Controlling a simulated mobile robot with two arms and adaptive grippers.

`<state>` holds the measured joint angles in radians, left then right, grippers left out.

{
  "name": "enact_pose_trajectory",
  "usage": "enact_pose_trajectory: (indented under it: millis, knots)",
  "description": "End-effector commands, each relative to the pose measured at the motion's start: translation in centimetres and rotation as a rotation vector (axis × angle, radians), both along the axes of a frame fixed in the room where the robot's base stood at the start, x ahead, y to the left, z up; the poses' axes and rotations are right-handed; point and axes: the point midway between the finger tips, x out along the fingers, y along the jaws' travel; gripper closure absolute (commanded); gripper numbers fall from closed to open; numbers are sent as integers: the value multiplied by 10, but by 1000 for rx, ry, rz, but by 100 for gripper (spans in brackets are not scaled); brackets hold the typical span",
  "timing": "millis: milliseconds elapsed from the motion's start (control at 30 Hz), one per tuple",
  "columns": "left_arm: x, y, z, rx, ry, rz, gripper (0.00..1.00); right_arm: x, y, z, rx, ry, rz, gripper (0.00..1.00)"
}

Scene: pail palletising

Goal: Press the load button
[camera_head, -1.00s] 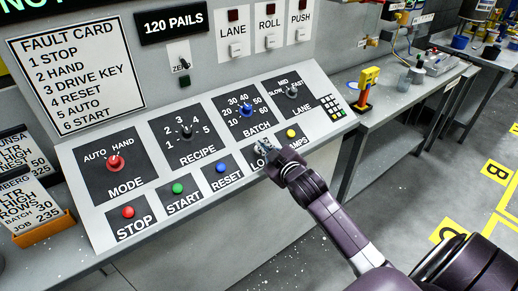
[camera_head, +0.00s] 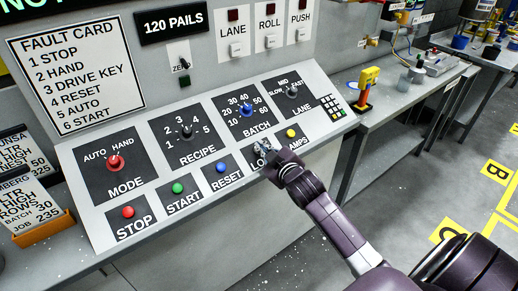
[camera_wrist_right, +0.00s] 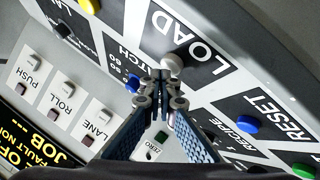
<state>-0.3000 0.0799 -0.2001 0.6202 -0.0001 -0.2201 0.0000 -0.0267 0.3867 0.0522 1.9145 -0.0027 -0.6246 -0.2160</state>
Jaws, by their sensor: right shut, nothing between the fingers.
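The load button is a pale round cap (camera_wrist_right: 173,62) beside the LOAD label (camera_wrist_right: 187,40) in the right wrist view. In the head view the label (camera_head: 258,164) is partly covered by my right gripper (camera_head: 264,148), and the button is mostly hidden behind the fingers. My right gripper is shut and empty, and its closed tips (camera_wrist_right: 160,76) lie right at the button's edge in the wrist view. I cannot tell whether they touch it or whether it is pressed in. My left gripper is not in view.
The sloped panel also carries the blue RESET button (camera_head: 222,167), green START button (camera_head: 178,188), red STOP button (camera_head: 128,212), yellow lamps button (camera_head: 291,133) and blue BATCH knob (camera_head: 246,110). A bench (camera_head: 394,123) stands beyond.

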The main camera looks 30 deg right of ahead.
Motion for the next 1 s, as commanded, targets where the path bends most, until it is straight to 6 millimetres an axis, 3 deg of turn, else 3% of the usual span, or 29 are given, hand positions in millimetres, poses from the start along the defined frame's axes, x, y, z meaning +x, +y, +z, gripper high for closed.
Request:
enact_pose_trajectory:
  millis: [1000]
  knots:
    - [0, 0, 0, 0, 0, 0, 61, 3, 0, -5, 0, 3, -1, 100]
